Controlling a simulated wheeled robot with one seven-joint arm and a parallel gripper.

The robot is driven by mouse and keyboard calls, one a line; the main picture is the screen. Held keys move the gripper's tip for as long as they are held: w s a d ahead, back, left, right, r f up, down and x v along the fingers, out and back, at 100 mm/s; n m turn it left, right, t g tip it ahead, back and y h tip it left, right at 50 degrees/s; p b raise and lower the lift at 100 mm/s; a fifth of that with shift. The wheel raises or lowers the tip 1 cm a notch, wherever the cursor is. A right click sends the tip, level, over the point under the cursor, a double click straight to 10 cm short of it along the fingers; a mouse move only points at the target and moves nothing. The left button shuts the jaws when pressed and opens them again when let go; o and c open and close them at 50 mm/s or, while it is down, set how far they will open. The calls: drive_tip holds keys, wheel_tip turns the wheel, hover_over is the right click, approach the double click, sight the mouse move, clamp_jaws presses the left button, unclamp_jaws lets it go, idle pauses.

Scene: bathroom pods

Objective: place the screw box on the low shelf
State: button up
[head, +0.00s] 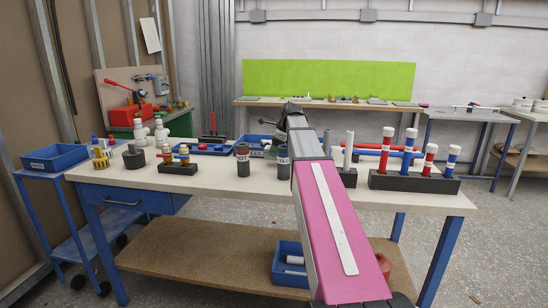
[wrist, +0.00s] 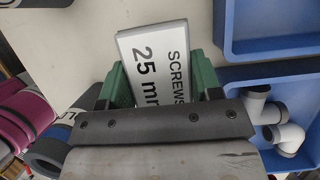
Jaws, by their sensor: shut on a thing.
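The screw box (wrist: 155,68) shows in the wrist view with a white face printed "SCREWS 25 mm" and green parts at both sides. My gripper (wrist: 160,88) is shut on it, one finger at each side. In the head view my gripper (head: 288,110) is small, over the far side of the white-topped workbench; I cannot make out the box there. The bench has a low wooden shelf (head: 200,250) near the floor, partly hidden by my arm. A blue cart at the left also has a lower shelf (head: 88,240).
A blue bin (head: 285,268) stands on the low wooden shelf; its left part looks clear. The benchtop holds several cans, valves and pipe racks (head: 415,182). In the wrist view, blue trays (wrist: 230,95) with white pipe elbows (wrist: 285,135) lie right, and rolls (wrist: 25,115) left.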

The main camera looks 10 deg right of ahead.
drive_tip(key=shift+f, duration=1.55)
drive_tip(key=shift+f, duration=0.1)
drive_tip(key=o, duration=1.1)
drive_tip(key=shift+d, duration=0.1)
drive_tip(key=shift+o, duration=0.2)
